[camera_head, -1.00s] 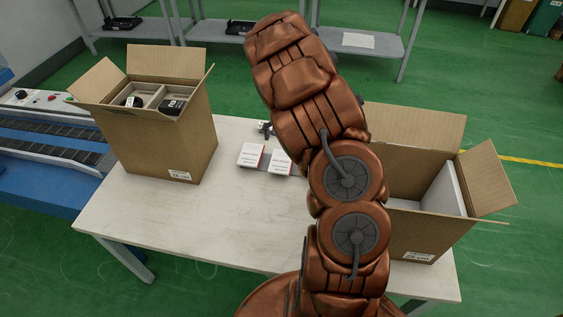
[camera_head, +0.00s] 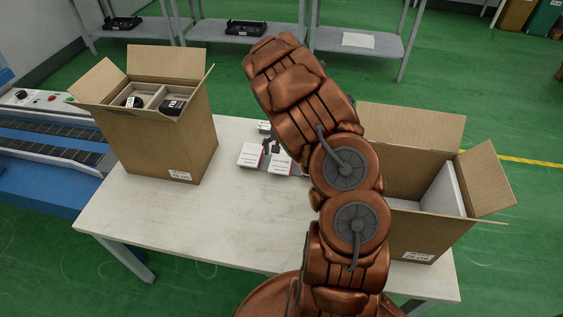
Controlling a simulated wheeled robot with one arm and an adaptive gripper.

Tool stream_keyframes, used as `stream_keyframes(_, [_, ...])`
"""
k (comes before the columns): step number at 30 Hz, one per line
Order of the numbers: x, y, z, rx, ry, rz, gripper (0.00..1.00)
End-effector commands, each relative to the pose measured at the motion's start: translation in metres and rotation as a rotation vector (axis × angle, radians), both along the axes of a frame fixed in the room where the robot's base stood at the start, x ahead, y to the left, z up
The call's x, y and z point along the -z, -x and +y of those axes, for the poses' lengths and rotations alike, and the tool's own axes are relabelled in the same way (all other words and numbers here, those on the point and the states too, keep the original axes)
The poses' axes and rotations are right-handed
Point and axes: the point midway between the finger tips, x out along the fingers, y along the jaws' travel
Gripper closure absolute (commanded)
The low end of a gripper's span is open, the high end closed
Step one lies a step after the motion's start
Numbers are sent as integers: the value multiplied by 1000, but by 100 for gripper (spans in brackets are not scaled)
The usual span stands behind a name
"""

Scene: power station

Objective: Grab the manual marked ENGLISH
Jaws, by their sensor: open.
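Two white manuals with red edges lie side by side on the table, a left manual (camera_head: 250,156) and a right manual (camera_head: 279,164). Their print is too small to read, so I cannot tell which is marked ENGLISH. My gripper (camera_head: 271,147) is open, at the far edge of the manuals and mostly hidden behind my arm. Its dark fingers show close to both manuals. I cannot tell whether they touch. A small white item (camera_head: 264,127) lies behind the gripper.
An open box (camera_head: 165,140) with dark items in compartments stands left. Another open box (camera_head: 425,230) stands right, partly behind my arm. The table's front middle is clear. A conveyor (camera_head: 45,150) is at left.

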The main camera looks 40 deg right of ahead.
Motion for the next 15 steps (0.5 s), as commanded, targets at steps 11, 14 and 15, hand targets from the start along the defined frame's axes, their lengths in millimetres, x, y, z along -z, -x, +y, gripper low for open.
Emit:
stream_keyframes(11, [4,0,0,-1,0,0,0])
stream_keyframes(14, [5,0,0,-1,1,-1,0])
stream_keyframes(15, [5,0,0,-1,1,-1,0])
